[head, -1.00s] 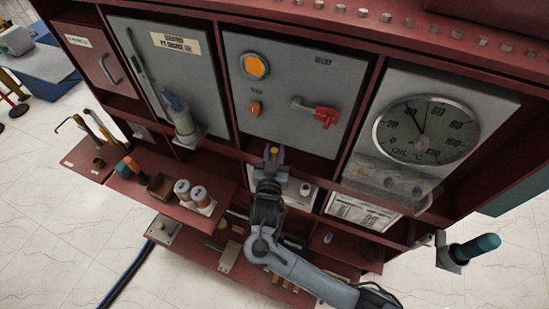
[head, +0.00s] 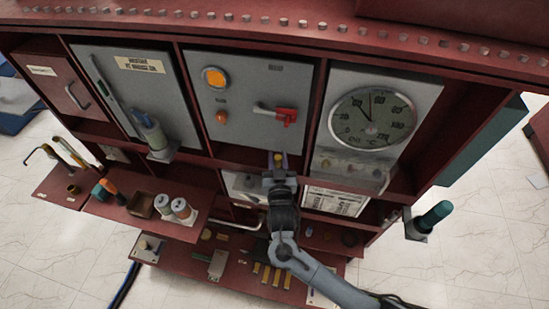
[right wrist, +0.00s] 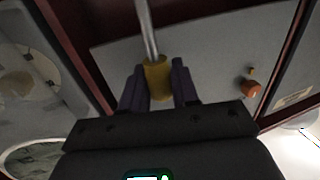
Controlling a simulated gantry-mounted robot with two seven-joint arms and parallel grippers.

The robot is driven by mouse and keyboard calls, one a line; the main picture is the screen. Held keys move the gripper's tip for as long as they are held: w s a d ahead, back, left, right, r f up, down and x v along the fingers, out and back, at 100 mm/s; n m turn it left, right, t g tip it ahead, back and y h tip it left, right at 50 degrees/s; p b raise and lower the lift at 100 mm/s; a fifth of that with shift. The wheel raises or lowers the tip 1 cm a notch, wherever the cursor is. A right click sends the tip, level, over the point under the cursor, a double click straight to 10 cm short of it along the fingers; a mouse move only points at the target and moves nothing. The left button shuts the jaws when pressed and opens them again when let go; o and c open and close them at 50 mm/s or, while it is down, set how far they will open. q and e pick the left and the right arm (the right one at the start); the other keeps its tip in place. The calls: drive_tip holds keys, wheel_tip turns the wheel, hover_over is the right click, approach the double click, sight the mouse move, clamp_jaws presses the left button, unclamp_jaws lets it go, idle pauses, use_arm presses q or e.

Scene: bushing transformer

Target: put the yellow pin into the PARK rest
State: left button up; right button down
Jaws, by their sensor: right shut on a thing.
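My right gripper (head: 278,165) is in front of the cabinet, just below the grey panel with the red handle. In the right wrist view its two dark fingers (right wrist: 159,88) are shut on the yellow pin (right wrist: 157,77), a yellow cylinder with a thin metal rod reaching up out of it. No PARK lettering can be read, so I cannot tell which part is the PARK rest. My left gripper is not in view.
The panel carries a red handle (head: 286,115) and an amber lamp (head: 214,78). A round oil gauge (head: 372,117) is to the right. A small grey box (head: 242,186) is partly hidden behind my right gripper. Shelves hold white cylinders (head: 181,207) and several yellow bars (head: 265,274).

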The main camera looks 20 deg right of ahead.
drive_tip(key=shift+s+d+r, duration=0.1)
drive_tip(key=shift+d+r, duration=0.05)
drive_tip(key=shift+d, duration=0.2)
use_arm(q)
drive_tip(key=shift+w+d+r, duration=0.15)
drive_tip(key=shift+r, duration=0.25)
use_arm(e)
drive_tip(key=shift+a, duration=0.1)
use_arm(q)
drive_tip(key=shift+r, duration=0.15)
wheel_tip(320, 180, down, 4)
drive_tip(key=b, duration=0.3)
drive_tip(key=shift+b, duration=0.35)
use_arm(e)
wheel_tip(320, 180, down, 6)
idle(0.4)
